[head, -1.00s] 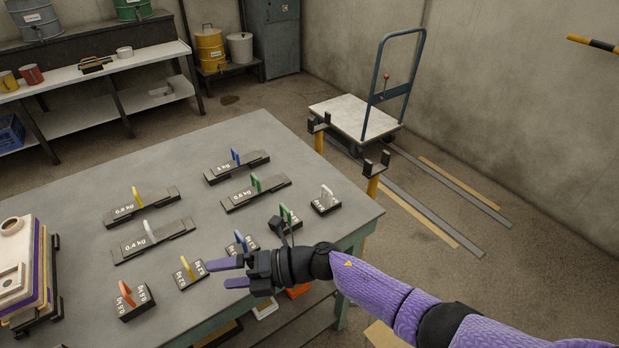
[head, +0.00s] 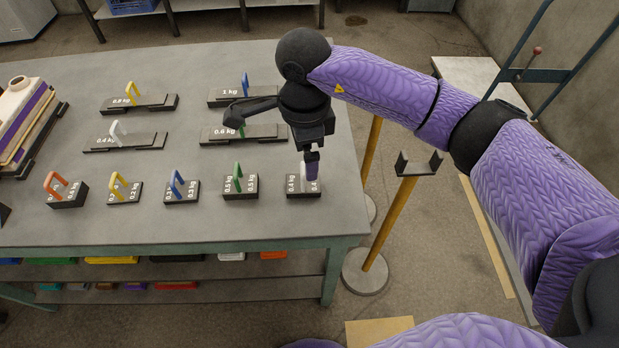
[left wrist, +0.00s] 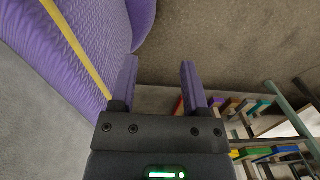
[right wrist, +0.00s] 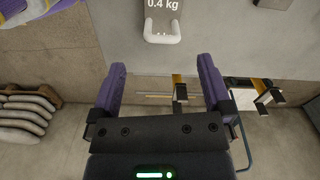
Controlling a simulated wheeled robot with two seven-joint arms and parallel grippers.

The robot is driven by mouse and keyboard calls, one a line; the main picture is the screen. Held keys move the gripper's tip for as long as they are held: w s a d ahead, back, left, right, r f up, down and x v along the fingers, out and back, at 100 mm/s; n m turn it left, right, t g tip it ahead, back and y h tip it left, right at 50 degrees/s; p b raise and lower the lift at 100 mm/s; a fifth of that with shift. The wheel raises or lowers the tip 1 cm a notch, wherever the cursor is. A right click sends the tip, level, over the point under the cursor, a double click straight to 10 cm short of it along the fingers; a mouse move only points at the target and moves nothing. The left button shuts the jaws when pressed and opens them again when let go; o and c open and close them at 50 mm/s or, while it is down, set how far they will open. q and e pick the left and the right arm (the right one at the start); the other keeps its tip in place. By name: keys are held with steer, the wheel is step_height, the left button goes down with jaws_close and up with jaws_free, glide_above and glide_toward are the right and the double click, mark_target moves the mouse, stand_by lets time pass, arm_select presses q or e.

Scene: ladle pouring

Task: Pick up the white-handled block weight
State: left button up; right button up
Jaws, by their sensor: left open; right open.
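The white-handled block weight (head: 303,190), a dark block marked 0.4 kg, stands at the right end of the table's front row. My right gripper (head: 311,168) points down over it, and a purple finger hides much of its handle. In the right wrist view my right gripper (right wrist: 161,68) is open and empty; the white handle (right wrist: 162,38) lies ahead of the fingertips, clear of them. My left gripper (left wrist: 158,68) is open and empty in the left wrist view; it is outside the head view.
A green-handled block (head: 240,187) stands left of the white-handled one, with blue, yellow and orange ones further left. Flat bar weights, including a white-handled one (head: 125,141), lie behind. A yellow post stand (head: 390,225) is off the table's right side.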

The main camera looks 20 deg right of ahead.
mark_target(304, 169)
step_height(304, 169, down, 8)
steer(key=b, duration=0.2)
steer(key=shift+w+a+f+b, duration=0.1)
steer(key=shift+w+b, duration=0.05)
steer(key=shift+b, duration=0.2)
arm_select(q)
steer(key=f, duration=0.2)
steer(key=a, duration=0.1)
steer(key=shift+s+a+f, duration=0.1)
steer(key=shift+s+f, duration=0.15)
steer(key=shift+f, duration=0.15)
arm_select(e)
steer(key=c, duration=0.9)
jaws_close()
arm_select(q)
steer(key=shift+s+d, duration=0.2)
steer(key=shift+d, duration=0.15)
